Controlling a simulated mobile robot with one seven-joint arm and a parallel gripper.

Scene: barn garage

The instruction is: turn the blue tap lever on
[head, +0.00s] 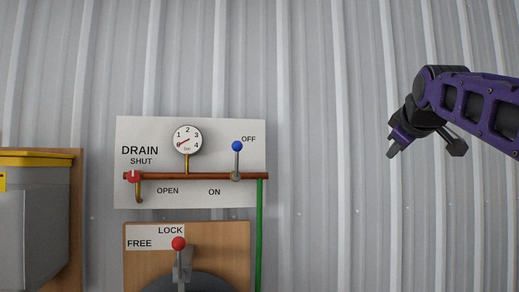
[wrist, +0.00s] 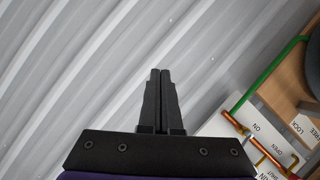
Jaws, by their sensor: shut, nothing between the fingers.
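The blue tap lever (head: 237,147) has a round blue knob on a grey stem. It stands upright from the copper pipe (head: 212,176), with its knob beside the OFF label; the ON label is below the pipe. My gripper (head: 393,154) is shut and empty, well to the right of the lever in the head view and apart from the panel. In the wrist view my gripper's fingers (wrist: 160,74) are together in front of bare wall. The pipe shows at lower right there, but I cannot make out the blue knob.
The white panel (head: 220,195) also carries a gauge (head: 187,140) and a red drain tap (head: 134,177). A green pipe (head: 259,230) runs down at its right. A red-knobbed lever (head: 179,244) is below. Corrugated wall between panel and gripper is clear.

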